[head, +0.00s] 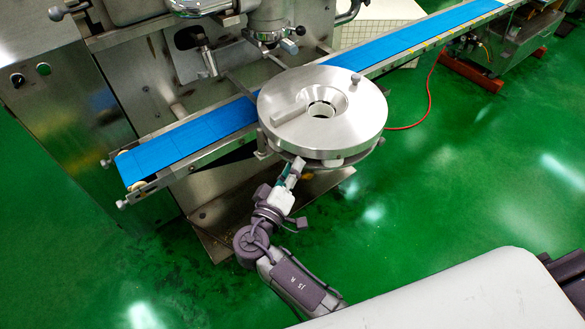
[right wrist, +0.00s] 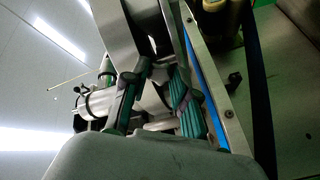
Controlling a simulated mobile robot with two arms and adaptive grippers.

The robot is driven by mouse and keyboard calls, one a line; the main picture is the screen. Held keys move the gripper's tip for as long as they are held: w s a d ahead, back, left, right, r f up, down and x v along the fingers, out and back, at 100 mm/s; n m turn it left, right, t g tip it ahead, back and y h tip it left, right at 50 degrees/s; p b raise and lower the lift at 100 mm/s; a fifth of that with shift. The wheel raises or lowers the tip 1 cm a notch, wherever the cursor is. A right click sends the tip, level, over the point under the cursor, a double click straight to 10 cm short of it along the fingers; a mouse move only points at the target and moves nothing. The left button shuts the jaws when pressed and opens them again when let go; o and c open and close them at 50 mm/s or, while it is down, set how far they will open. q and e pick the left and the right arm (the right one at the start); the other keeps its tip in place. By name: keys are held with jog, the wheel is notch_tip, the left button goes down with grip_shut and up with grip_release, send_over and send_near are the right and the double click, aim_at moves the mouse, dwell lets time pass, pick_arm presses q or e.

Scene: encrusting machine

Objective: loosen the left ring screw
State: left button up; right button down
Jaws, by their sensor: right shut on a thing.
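The round metal ring (head: 345,125), a broad disc with a funnel hole in its middle, sits over the conveyor. My right gripper (head: 297,166) reaches up from below to the ring's front edge, left of its middle. In the right wrist view its two fingers (right wrist: 162,84) stand on either side of a pale metal cylindrical part (right wrist: 155,104), which looks like the ring screw. The gripper is shut on it. In the head view the screw is hidden by the ring's rim and the fingers. My left gripper is not in view.
A blue conveyor belt (head: 205,132) runs diagonally behind and under the ring. The steel machine body (head: 65,110) stands at the left, and a nozzle head (head: 268,22) hangs above the ring. A red cable (head: 430,95) lies at right. The green floor (head: 450,185) in front is clear.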

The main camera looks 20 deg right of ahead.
jog(key=shift+n, duration=0.5)
jog(key=shift+n+p, duration=8.15)
jog(key=shift+n, duration=8.45)
